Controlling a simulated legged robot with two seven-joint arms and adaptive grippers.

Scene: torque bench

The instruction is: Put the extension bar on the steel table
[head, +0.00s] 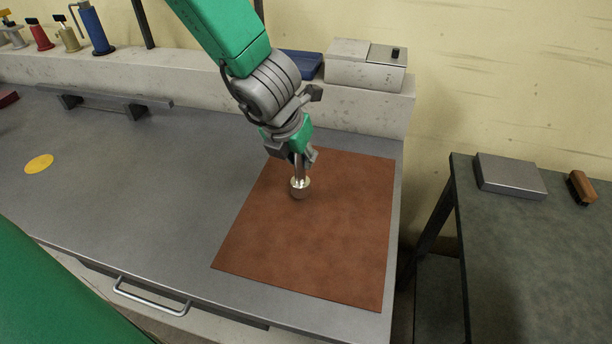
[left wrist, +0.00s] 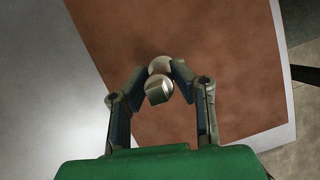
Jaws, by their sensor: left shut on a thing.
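The extension bar (head: 300,184) is a short shiny metal piece with a wider round lower end. It hangs roughly upright from my left gripper (head: 303,157) over the brown mat (head: 318,235). I cannot tell whether its lower end touches the mat. In the left wrist view, the bar (left wrist: 158,91) shows its square end between the two fingers of my left gripper (left wrist: 160,80), which is shut on it. A separate table with a dark grey top (head: 530,250), seemingly the steel table, stands at the right. My right gripper is not in view.
The mat lies on a grey workbench (head: 130,190) with a yellow disc (head: 39,164). A gap separates bench and table. A flat grey box (head: 510,176) and a brown-handled brush (head: 581,187) sit at the table's back; its front is clear. A grey box (head: 365,66) stands on the back ledge.

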